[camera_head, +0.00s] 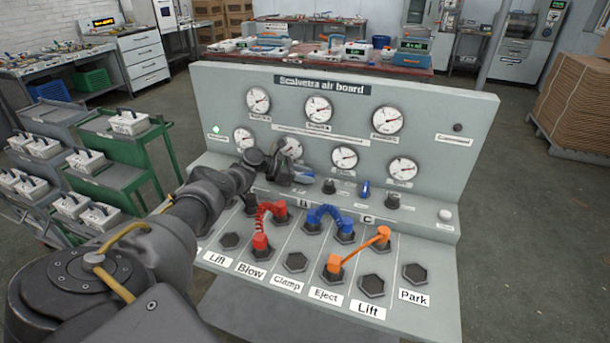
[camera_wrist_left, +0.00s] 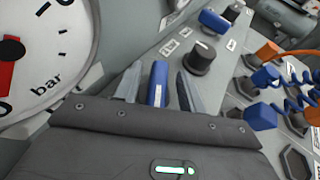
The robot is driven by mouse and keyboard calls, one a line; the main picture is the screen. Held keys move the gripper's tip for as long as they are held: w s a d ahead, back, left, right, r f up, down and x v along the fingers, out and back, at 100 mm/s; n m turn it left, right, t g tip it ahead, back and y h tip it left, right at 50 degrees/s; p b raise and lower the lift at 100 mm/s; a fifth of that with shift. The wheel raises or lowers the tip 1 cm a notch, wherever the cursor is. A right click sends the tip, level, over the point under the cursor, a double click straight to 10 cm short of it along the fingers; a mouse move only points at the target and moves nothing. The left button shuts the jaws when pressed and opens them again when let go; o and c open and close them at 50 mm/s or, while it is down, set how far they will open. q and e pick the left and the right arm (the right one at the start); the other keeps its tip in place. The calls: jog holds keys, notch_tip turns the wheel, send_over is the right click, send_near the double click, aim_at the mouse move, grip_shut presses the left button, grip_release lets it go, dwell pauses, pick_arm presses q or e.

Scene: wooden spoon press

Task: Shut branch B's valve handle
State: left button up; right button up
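My left gripper (camera_head: 294,173) reaches in from the left to the lower front of the air board (camera_head: 470,150), above the label B (camera_head: 303,204). In the left wrist view, a blue valve handle (camera_wrist_left: 157,84) stands between the two grey fingers, apparently branch B's. A gap shows on each side of it, so the fingers are open around it and not clamped. In the head view the gripper mostly hides this handle. Another blue handle (camera_head: 365,188) stands further right, near label C (camera_head: 366,218); it also shows in the left wrist view (camera_wrist_left: 214,22). My right gripper is out of view.
A black knob (camera_head: 329,187) stands just right of the gripper and shows close by in the left wrist view (camera_wrist_left: 202,56). A large gauge (camera_wrist_left: 45,50) is close on the left. Red (camera_head: 270,212), blue (camera_head: 330,214) and orange (camera_head: 360,250) hoses lie on the sloping panel below.

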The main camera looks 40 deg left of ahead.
pick_arm(q)
jog(key=shift+s+a+r+p, duration=0.3)
jog(key=shift+a+r+p, duration=0.05)
jog(key=p+v, duration=0.2)
jog(key=v, duration=0.7)
jog(key=shift+s+a+p, duration=0.15)
jog(key=shift+s+p, duration=0.2)
